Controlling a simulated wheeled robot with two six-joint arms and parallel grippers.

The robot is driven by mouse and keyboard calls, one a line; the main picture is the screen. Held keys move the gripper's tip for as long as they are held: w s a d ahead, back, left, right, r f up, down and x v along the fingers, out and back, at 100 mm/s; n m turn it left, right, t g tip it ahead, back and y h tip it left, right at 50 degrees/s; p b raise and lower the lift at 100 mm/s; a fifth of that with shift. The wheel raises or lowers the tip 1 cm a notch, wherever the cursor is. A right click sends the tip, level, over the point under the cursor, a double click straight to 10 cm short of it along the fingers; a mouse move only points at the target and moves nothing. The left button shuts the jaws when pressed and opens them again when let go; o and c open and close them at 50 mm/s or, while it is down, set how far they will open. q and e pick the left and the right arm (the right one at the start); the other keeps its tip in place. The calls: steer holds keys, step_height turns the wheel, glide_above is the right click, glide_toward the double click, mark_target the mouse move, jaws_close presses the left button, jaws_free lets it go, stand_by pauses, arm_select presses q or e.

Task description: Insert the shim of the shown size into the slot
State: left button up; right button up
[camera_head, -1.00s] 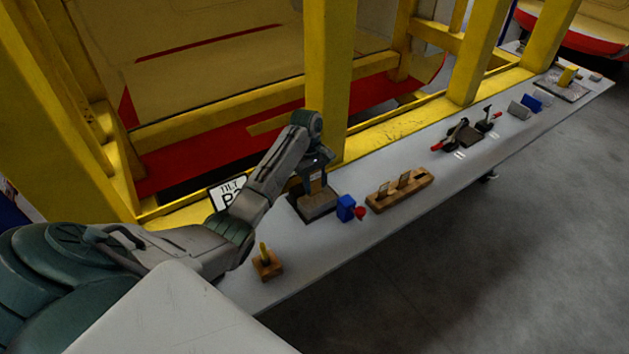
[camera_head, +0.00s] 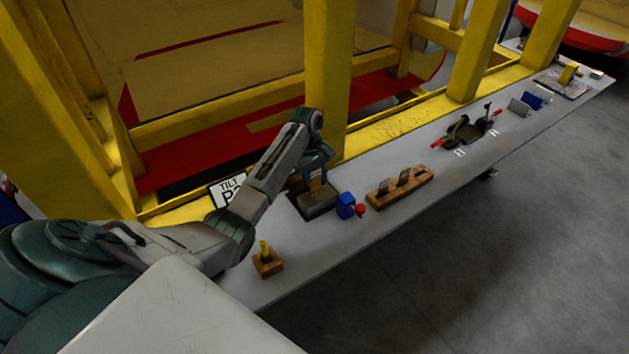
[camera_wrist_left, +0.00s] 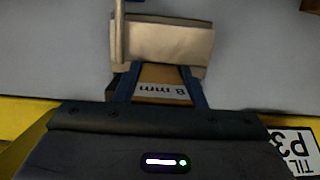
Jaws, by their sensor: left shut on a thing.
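My left gripper (camera_head: 318,172) is above the grey block (camera_head: 318,202) on the bench. It is shut on a brown shim (camera_wrist_left: 163,76) with a white label reading "8 mm", upside down in the left wrist view. In that view the shim lies between the two dark fingers, its far end at the edge of a pale metal block (camera_wrist_left: 175,42). I cannot tell whether its tip is inside a slot; the slot itself is hidden. My right gripper is not in view.
A wooden rack with upright plates (camera_head: 400,188) and a blue block with a red knob (camera_head: 347,206) stand right of the grey block. A wooden block with a yellow piece (camera_head: 266,260) is nearer. Yellow frame posts (camera_head: 328,75) rise behind. A sign (camera_head: 228,190) stands left.

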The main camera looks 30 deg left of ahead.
arm_select(q)
steer(key=shift+r, duration=0.5)
stand_by(1.0)
steer(key=shift+x, duration=1)
steer(key=o, duration=1.3)
steer(key=shift+a, duration=0.2)
steer(key=shift+w, duration=0.1)
